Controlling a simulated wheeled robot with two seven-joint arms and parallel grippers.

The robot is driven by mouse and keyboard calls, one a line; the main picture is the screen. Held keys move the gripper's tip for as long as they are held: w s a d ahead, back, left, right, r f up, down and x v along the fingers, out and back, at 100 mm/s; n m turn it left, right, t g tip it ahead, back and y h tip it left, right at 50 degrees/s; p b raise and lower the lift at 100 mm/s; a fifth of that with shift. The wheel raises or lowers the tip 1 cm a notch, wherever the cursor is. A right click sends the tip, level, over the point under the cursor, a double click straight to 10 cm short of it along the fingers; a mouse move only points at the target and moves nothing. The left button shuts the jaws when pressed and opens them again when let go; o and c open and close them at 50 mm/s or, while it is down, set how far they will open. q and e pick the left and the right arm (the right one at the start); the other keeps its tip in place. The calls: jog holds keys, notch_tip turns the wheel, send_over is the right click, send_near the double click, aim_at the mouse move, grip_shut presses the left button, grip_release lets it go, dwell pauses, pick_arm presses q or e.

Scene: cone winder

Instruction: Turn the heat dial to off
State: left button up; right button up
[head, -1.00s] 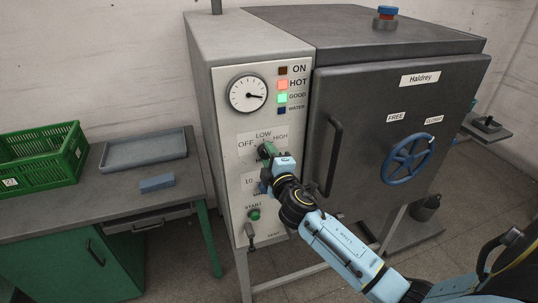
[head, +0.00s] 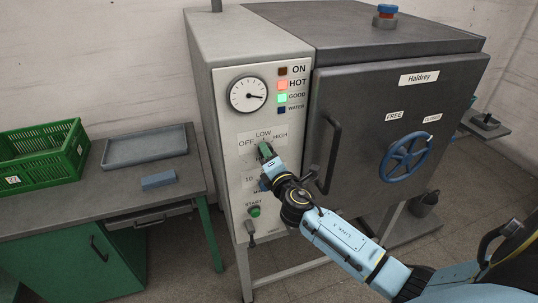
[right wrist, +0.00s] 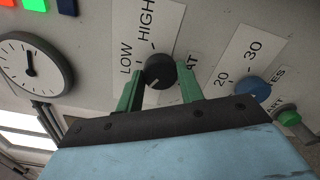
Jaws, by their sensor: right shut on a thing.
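The heat dial is a round black knob (right wrist: 160,70) on the pale control panel (head: 225,150), with LOW and HIGH labels beside it. My right gripper (head: 265,150) reaches it from the lower right and hides most of it in the head view. In the right wrist view my right gripper's (right wrist: 160,83) green fingers stand on either side of the knob, shut on it. The knob's white mark points to the lower left of that view, away from HIGH. The OFF label (head: 246,143) shows left of the gripper in the head view. My left gripper is out of view.
A blue timer knob (right wrist: 253,85) and a green start button (head: 254,211) sit below the dial. A gauge (head: 248,95) and indicator lights are above. The door handle (head: 333,152) stands close right of my arm. A bench with a green crate (head: 45,170) is at left.

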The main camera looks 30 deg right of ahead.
dwell(0.4)
jog(key=o, duration=1)
jog(key=shift+s, duration=0.1)
jog(key=b+v, duration=0.2)
jog(key=v, duration=1.1)
jog(key=shift+s+f, duration=0.1)
jog(key=shift+s, duration=0.05)
